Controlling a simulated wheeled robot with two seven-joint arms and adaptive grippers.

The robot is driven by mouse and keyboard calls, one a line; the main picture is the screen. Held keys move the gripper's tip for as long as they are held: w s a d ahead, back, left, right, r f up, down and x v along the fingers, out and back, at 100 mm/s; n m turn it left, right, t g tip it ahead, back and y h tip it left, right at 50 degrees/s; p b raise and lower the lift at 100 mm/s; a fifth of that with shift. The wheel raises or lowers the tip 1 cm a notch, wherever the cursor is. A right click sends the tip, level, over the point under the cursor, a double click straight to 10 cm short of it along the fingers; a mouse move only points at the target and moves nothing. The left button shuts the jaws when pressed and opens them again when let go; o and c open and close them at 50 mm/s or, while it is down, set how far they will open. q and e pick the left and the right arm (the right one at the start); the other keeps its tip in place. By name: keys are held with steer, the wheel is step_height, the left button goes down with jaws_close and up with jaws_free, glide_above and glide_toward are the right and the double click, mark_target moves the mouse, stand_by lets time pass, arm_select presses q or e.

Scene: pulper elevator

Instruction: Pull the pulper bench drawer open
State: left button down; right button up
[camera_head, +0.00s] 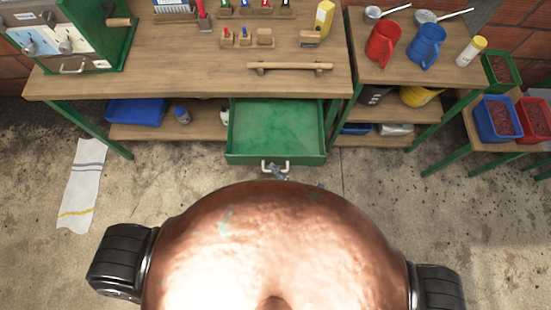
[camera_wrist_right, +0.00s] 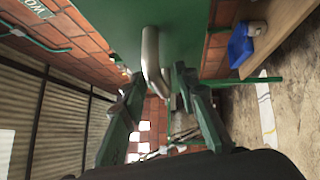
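The green bench drawer (camera_head: 277,125) stands out from under the wooden pulper bench (camera_head: 190,84), with its empty-looking inside showing from above. Its pale metal handle (camera_head: 264,165) is on the front face. My right gripper (camera_head: 279,172) is at this handle, small and partly hidden by the copper dome in front. In the right wrist view the handle (camera_wrist_right: 150,55) reaches down between the two spread fingers of my right gripper (camera_wrist_right: 160,82), closer to the left finger. The fingers look apart, and I cannot tell whether either touches the handle. My left gripper does not show.
A green machine (camera_head: 75,35) and small tools stand on the bench. Its lower shelf (camera_head: 205,131) holds a blue item. Red and blue jugs (camera_head: 427,45) stand on the right table. Bins (camera_head: 497,120) are at far right. A towel (camera_head: 83,185) lies on the otherwise clear left floor.

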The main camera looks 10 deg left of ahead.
steer(key=v, duration=1.2)
steer(key=shift+w+f, duration=0.1)
steer(key=w+d+f+m+h, duration=0.2)
steer(key=d+f+m+h, duration=0.25)
steer(key=f, duration=0.45)
steer(key=w+d+f+m+h, duration=0.1)
steer(key=d+f+m+h, duration=0.2)
steer(key=d+f+m, duration=0.5)
steer(key=s+d+f+m+g+h, duration=0.1)
steer(key=s+d+f+m+h, duration=0.2)
steer(key=f, duration=0.5)
steer(key=s+d+f+m+g+h, duration=0.1)
steer(key=s+d+f+g+h, duration=0.1)
steer(key=d+f, duration=0.45)
steer(key=s+d+f+m+g+h, duration=0.1)
steer(key=s+f+m, duration=0.3)
steer(key=s, duration=0.5)
steer(key=s+d+f+m+g+h, duration=0.1)
steer(key=s+d+f+m+g, duration=0.2)
steer(key=s+f, duration=0.4)
steer(key=s+d+f+m+g+h, duration=0.1)
steer(key=s+d+f+m+g, duration=0.2)
steer(key=s, duration=0.7)
step_height(320, 180, down, 3)
steer(key=shift+s+r+m+g, duration=0.1)
steer(key=shift+s+m+g, duration=0.25)
steer(key=shift+m+g, duration=0.55)
steer(key=shift+d, duration=0.1)
